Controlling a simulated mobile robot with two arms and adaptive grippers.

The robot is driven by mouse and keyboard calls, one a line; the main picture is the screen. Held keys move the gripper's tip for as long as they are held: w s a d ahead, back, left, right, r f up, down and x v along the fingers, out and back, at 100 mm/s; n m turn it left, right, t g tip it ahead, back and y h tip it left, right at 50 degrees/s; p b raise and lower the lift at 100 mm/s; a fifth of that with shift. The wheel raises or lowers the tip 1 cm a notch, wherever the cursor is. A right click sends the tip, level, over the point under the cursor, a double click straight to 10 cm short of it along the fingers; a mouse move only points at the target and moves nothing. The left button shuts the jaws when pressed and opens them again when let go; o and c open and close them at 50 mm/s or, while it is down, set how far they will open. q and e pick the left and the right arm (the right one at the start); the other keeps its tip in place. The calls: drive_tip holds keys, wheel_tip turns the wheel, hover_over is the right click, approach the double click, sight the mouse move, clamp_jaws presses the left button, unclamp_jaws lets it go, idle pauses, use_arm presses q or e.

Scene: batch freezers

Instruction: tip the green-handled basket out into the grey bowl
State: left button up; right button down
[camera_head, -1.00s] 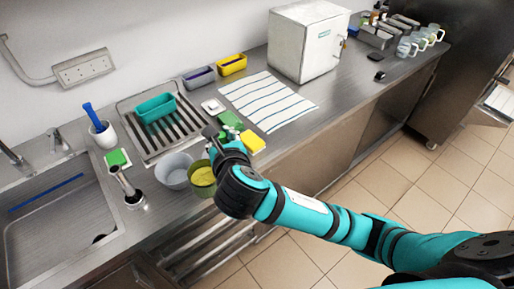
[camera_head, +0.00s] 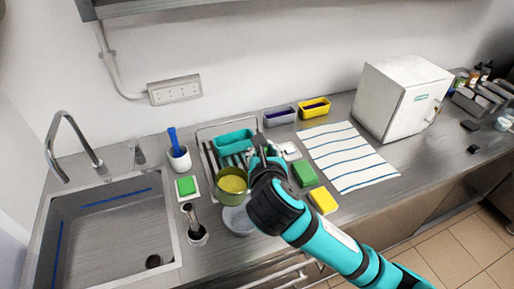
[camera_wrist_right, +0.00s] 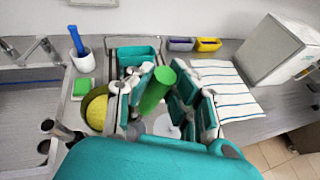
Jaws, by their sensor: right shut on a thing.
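The green-handled basket (camera_head: 232,184) is an olive-green round one with yellow contents. My right gripper (camera_head: 262,160) is shut on its handle; in the right wrist view the green handle (camera_wrist_right: 155,92) stands between the fingers, and the basket's rim and yellow contents (camera_wrist_right: 97,110) show left of them. The basket looks about level and held above the counter. The grey bowl (camera_head: 238,221) stands on the counter, just below the basket in the head view, partly hidden by the basket and my arm. In the right wrist view it is mostly hidden behind the gripper. My left gripper is not in view.
A sink (camera_head: 110,235) lies left, with a metal tool in a holder (camera_head: 196,230) between it and the bowl. A teal bin (camera_head: 234,141) sits on the rack behind. Green (camera_head: 304,174) and yellow (camera_head: 323,200) blocks and a striped cloth (camera_head: 350,160) lie right.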

drive_tip(key=shift+w+d+f, duration=0.15)
drive_tip(key=shift+d+f, duration=0.1)
drive_tip(key=shift+f, duration=0.1)
drive_tip(key=shift+w+d+f+m+y, duration=0.2)
drive_tip(key=shift+f+m+y, duration=0.1)
drive_tip(key=shift+m, duration=0.1)
use_arm(q)
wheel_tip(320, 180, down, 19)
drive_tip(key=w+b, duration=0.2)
drive_tip(key=b, duration=1.7)
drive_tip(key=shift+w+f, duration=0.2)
use_arm(e)
drive_tip(key=shift+s+d+f+m+t+y, duration=0.1)
drive_tip(key=shift+d+f+m+t+y, duration=0.8)
drive_tip(key=shift+f+m, duration=2.4)
drive_tip(key=shift+w+d+f+m+t+y, duration=0.1)
drive_tip(key=shift+d+f+m+t+y, duration=0.85)
drive_tip(key=shift+f, duration=4.3)
drive_tip(key=shift+s+d+f+m+t+y, duration=0.2)
drive_tip(key=shift+f+m+y, duration=1.15)
drive_tip(key=shift+f+m, duration=2.2)
